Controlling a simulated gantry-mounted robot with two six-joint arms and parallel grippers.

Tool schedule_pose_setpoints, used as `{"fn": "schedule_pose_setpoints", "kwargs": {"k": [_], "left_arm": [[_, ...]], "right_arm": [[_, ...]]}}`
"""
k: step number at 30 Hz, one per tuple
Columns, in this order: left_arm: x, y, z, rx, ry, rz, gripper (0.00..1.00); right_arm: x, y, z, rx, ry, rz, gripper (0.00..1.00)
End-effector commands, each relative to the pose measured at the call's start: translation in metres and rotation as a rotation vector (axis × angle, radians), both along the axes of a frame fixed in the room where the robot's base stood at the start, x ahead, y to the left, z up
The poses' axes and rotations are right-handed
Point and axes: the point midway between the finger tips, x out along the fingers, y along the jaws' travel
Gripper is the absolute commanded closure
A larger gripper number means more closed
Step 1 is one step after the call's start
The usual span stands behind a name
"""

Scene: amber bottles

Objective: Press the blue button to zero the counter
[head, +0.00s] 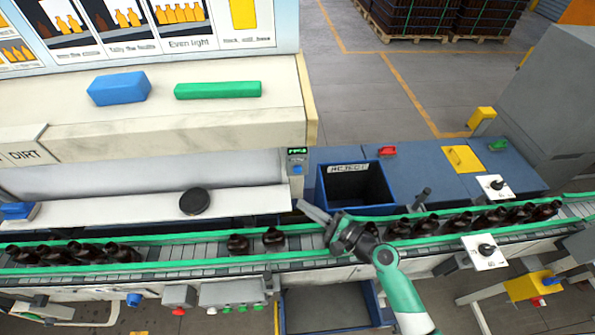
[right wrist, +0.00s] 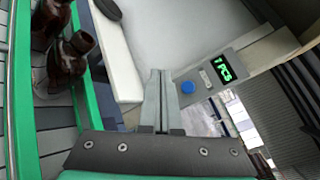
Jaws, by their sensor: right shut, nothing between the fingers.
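The counter (head: 297,155) is a small grey box with a lit green display on the end post of the light panel. Its round blue button (head: 297,169) is below the display. In the right wrist view, the blue button (right wrist: 188,87) and the green display (right wrist: 225,72) are right of my fingers. My right gripper (head: 303,206) is shut and empty, its fingers pointing up-left below the counter. In the right wrist view, the closed fingertips (right wrist: 160,72) appear apart from the button. My left gripper is not in view.
The conveyor (head: 205,254) carries several amber bottles between green rails. A blue reject bin (head: 322,196) stands right of the counter. A black round disc (head: 194,201) lies on the white ledge. Blue and green blocks (head: 118,88) (head: 218,90) sit on the upper shelf.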

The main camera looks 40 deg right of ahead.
Motion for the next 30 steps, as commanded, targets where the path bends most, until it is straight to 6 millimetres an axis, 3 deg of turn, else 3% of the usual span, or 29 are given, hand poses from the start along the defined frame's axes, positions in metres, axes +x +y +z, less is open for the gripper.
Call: {"fn": "schedule_pose_setpoints", "kwargs": {"k": [15,30], "left_arm": [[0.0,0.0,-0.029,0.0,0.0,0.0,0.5],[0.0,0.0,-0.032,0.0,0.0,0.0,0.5]], "right_arm": [[0.054,-0.044,-0.002,-0.003,-0.001,0.0,1.0],[0.063,-0.052,0.0,-0.002,0.0,-0.001,1.0]]}}
